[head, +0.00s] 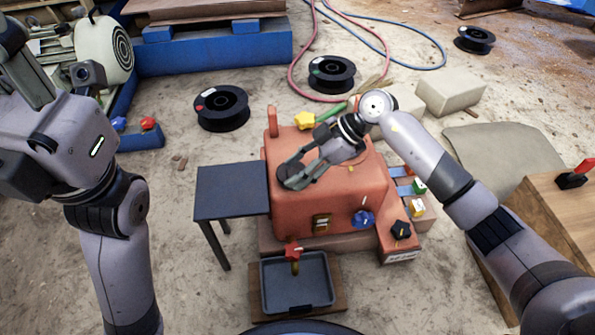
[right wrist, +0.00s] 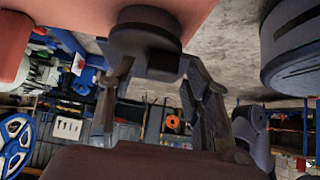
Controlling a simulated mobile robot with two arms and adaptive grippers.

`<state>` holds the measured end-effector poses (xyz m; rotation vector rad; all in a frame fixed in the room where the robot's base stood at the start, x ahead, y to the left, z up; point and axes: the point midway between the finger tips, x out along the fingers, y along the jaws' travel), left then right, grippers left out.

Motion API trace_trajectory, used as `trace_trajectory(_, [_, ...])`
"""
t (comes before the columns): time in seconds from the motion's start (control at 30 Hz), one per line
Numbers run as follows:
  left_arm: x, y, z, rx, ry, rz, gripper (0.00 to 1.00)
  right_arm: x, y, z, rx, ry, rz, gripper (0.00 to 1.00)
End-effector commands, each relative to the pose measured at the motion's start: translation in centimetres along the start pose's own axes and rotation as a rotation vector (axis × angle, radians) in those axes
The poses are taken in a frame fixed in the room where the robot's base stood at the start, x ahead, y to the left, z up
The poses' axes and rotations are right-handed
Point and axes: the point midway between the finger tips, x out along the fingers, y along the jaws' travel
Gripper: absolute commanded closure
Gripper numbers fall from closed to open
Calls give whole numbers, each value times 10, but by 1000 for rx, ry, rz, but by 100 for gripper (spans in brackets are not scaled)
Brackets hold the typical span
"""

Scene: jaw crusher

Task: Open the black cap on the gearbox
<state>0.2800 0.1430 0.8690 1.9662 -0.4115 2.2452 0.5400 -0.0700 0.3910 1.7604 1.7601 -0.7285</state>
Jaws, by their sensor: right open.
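The red gearbox (head: 340,205) stands in the middle of the head view. The black cap (head: 292,178) is a dark round piece at the gearbox's upper left side, partly covered by my right gripper (head: 298,169). In the right wrist view the cap (right wrist: 146,42) sits against the red surface. The fingers of my right gripper (right wrist: 155,85) stand on either side of it, open. I cannot tell whether they touch it. My left arm shows at the left of the head view, but its gripper is not visible.
A dark side table (head: 230,192) stands left of the gearbox. A grey tray (head: 297,283) lies in front, below a red valve handle (head: 292,250). A blue knob (head: 363,217) and black knob (head: 401,230) are on the right. Black spools (head: 222,108) lie on the floor behind.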

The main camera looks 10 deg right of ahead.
Motion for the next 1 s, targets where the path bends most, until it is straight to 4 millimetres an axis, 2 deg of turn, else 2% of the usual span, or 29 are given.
trace_trajectory(0.23, [1, 0, 0, 0, 1, 0, 69, 0, 0, 0, 1, 0, 0, 56])
trace_trajectory(0.9, [0, 0, 0, -1, 1, 1, 69, 0, 0, 0, 0, -1, 0, 100])
trace_trajectory(1.0, [0, 0, 0, -1, 1, 1, 69, 0, 0, 0, 0, -1, 1, 100])
